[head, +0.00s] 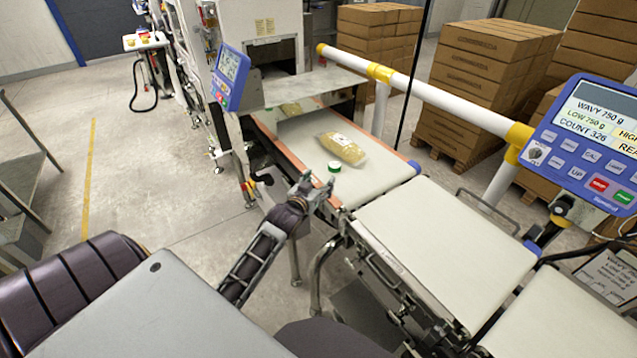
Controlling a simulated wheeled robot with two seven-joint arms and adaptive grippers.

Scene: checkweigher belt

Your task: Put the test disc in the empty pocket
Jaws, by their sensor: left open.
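A small round disc with a green rim and a pale top (334,167) lies on the white infeed belt (370,176), near its left edge. I take it to be the test disc. My left gripper (318,184) is open and empty, just to the lower left of the disc and apart from it, at the belt's edge. I cannot make out the empty pocket in this view. My right gripper is not in view.
A filled yellowish bag (344,149) lies on the belt just beyond the disc. A blue-framed display panel (594,140) stands at right, and a smaller one (230,75) at the detector. A white rail (440,95) runs behind. Stacked cartons (482,80) stand at the back.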

